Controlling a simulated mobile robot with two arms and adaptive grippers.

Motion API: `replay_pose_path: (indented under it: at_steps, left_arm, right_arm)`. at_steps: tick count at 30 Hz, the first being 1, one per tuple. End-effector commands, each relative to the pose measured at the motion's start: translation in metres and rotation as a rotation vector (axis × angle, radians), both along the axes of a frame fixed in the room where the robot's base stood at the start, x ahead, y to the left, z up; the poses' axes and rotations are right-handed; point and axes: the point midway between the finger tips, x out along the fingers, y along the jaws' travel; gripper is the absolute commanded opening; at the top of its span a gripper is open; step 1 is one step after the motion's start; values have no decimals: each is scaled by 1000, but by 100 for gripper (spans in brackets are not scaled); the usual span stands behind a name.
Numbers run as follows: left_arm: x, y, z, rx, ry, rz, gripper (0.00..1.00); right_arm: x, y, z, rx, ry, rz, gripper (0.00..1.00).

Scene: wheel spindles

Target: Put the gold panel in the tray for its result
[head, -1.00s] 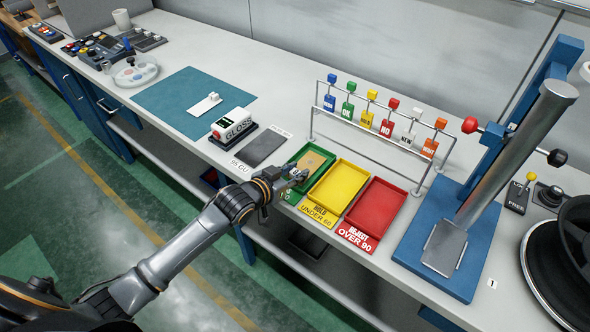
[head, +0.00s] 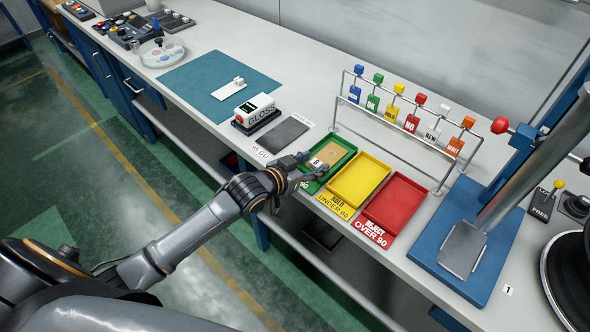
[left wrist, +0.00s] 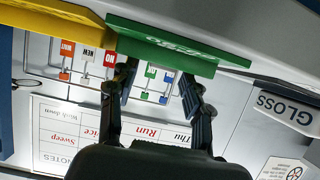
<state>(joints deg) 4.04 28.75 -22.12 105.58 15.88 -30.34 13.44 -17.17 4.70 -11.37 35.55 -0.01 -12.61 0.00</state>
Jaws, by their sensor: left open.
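The gold panel (head: 335,151) lies flat inside the green tray (head: 346,163), the leftmost of three result trays. A small white tag marked 8 (head: 316,163) shows at its near end. My left gripper (head: 311,166) is open at the tray's near edge, its fingers spread either side of the tag. In the left wrist view the fingers (left wrist: 158,95) are apart with nothing between them, and the green tray (left wrist: 170,47) is close beyond them. The panel does not show in that view. My right gripper is not in view.
The yellow tray (head: 360,181) and red tray (head: 395,205) stand to the right. The gloss meter (head: 255,113) and a dark grey pad (head: 284,134) are to the left. A rail of coloured tags (head: 400,132) stands behind, and a blue press base (head: 445,262) is at right.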

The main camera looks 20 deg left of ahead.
Motion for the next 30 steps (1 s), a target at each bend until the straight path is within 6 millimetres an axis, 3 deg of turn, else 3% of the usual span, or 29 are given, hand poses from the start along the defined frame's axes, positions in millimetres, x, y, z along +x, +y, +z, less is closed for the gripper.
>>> replay_pose_path:
  at_steps: [6,13,19,30]
  left_arm:
    - [-42,15,16,3,1,-1,50]
    - [-76,28,31,3,2,0,50]
    - [-86,32,38,2,-1,0,50]
    - [-87,32,39,1,0,1,50]
  right_arm:
    - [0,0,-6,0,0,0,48]
    - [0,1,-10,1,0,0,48]
    - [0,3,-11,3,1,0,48]
    - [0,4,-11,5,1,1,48]
